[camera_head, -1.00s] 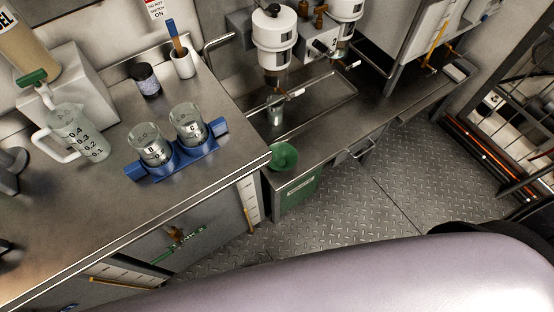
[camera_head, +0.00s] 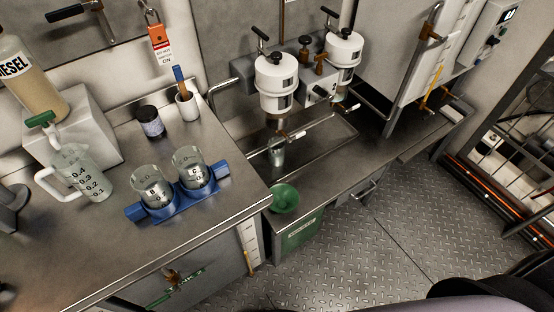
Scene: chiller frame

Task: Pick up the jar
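A small dark jar (camera_head: 151,122) with a black lid and a pale label stands upright on the steel counter (camera_head: 90,252), near the wall. Two glass beakers with letter and scale marks, a left one (camera_head: 154,186) and a right one (camera_head: 190,168), stand side by side in a blue holder (camera_head: 215,187) in front of it. Neither of my grippers is in view.
A white cup (camera_head: 187,106) holding a blue-tipped brush stands right of the jar. A measuring jug (camera_head: 83,174) stands to the left. White-topped filter units (camera_head: 274,78) stand over a sunken steel tray. A green funnel (camera_head: 284,198) sits beyond the counter edge. The front counter is clear.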

